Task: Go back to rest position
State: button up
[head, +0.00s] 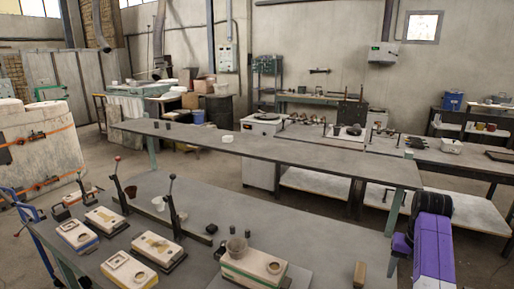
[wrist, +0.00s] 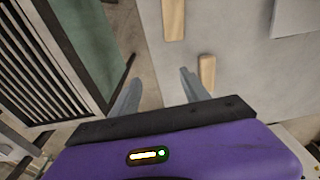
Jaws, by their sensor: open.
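My gripper (wrist: 158,95) shows in the wrist view with its two grey fingers spread apart and nothing between them. It is above the edge of a grey surface, with two wooden pieces, one long (wrist: 173,18) and one short (wrist: 207,72), just beyond and to the right of the fingers. In the head view my purple arm is at the lower right, beside the near table (head: 330,240); the fingers do not show there. A grey cup (head: 237,248) sits on a white mold block (head: 252,268) on that table. I cannot make out a ladle.
More mold blocks (head: 146,246) and upright levers stand on the near table's left side. A small wooden piece (head: 360,273) is near its right end. A long narrow table (head: 290,157) runs behind. A dark grille (wrist: 45,50) is left of the fingers in the wrist view.

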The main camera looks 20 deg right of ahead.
jog(key=w+d+r+t+h, duration=0.4)
jog(key=w+d, duration=0.1)
jog(key=d, duration=0.1)
jog(key=s+a+f+n+t+h+b, duration=0.1)
jog(key=s+a+n+t, duration=0.3)
jog(key=a, duration=0.8)
jog(key=s+a+f+n+t+h+b, duration=0.15)
jog(key=s+a+t, duration=0.5)
jog(key=a, duration=0.65)
jog(key=s+a+n+y, duration=0.2)
jog(key=s+a+y, duration=0.1)
jog(key=s+a, duration=0.7)
jog(key=s+a+n+y+b, duration=0.1)
jog(key=s+a+y, duration=0.3)
jog(key=s+a, duration=0.6)
jog(key=s+n, duration=0.1)
jog(key=s, duration=0.6)
jog(key=shift+r, duration=0.15)
